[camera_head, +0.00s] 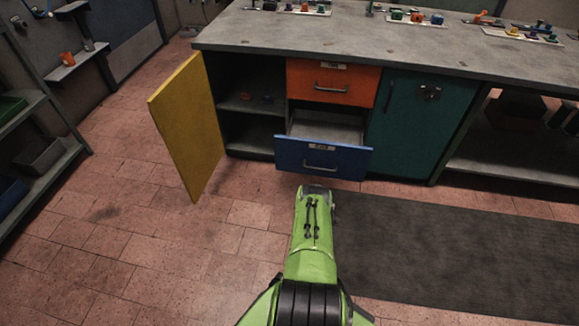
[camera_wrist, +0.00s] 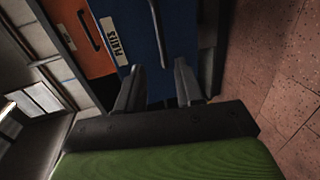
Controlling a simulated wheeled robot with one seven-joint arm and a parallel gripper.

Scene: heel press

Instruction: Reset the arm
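My green arm reaches forward from the bottom middle of the head view, ending low before the blue drawer (camera_head: 322,158). My gripper (camera_wrist: 158,84) shows in the wrist view with its two dark fingers apart and nothing between them. The blue drawer front, with a label and a bar handle, fills the area beyond the fingertips in the wrist view. I cannot tell how far the fingertips are from it. In the head view the blue drawer is pulled out, and its visible inside looks empty. The fingers are hidden in the head view.
A yellow cabinet door (camera_head: 188,125) stands wide open at the left. Above the blue drawer, an orange drawer (camera_head: 333,82) looks shut. A teal door (camera_head: 417,125) is shut. The worktop (camera_head: 350,45) holds small parts. A dark mat (camera_head: 450,245) lies on the floor.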

